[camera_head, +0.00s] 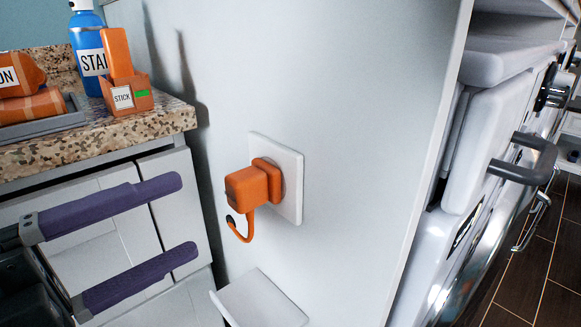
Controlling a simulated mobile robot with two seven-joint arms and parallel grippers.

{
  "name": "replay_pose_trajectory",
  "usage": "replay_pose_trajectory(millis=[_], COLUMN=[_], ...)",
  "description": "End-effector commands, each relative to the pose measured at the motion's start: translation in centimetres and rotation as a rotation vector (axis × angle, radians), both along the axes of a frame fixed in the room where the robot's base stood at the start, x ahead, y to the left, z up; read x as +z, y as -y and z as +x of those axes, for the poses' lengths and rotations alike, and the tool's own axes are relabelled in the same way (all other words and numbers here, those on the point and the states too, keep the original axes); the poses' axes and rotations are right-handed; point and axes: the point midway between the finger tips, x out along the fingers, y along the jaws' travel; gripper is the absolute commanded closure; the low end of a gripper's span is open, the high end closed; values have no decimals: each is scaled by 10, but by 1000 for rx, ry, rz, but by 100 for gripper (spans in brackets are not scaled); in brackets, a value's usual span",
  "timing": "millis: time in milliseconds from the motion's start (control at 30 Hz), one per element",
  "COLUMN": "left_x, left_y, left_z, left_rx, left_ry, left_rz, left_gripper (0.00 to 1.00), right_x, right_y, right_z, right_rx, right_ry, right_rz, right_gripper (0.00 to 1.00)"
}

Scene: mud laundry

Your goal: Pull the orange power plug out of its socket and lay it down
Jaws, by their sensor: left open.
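The orange power plug (249,189) sits in a white wall socket (290,168) on the side of a pale panel. A short orange cord hangs from the plug and curls below it. My left gripper (182,218) is open, with two purple fingers, one above the other. It is at the left of the plug, pointing toward it, empty and apart from it. My right gripper is not in view.
A white ledge (259,302) juts out below the socket. A granite counter (105,132) at the upper left holds a blue bottle (86,38), an orange holder (126,96) and a grey tray (62,119). White appliances with handles stand at the right.

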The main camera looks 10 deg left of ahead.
Motion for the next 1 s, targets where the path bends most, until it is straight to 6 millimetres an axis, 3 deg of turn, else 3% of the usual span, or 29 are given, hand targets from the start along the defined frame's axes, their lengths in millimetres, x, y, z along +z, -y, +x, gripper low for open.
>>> replay_pose_trajectory(millis=[267, 733, 1000], left_x=[0, 1, 0], left_y=[9, 47, 55], left_z=[12, 61, 71], left_rx=[1, 2, 2], left_ry=[3, 1, -1], left_rz=[-3, -5, -3], left_gripper=[18, 18, 18], right_x=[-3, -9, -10], right_y=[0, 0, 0], right_z=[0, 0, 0], right_rx=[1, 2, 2], right_ry=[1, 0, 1], right_rz=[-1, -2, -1], right_gripper=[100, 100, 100])
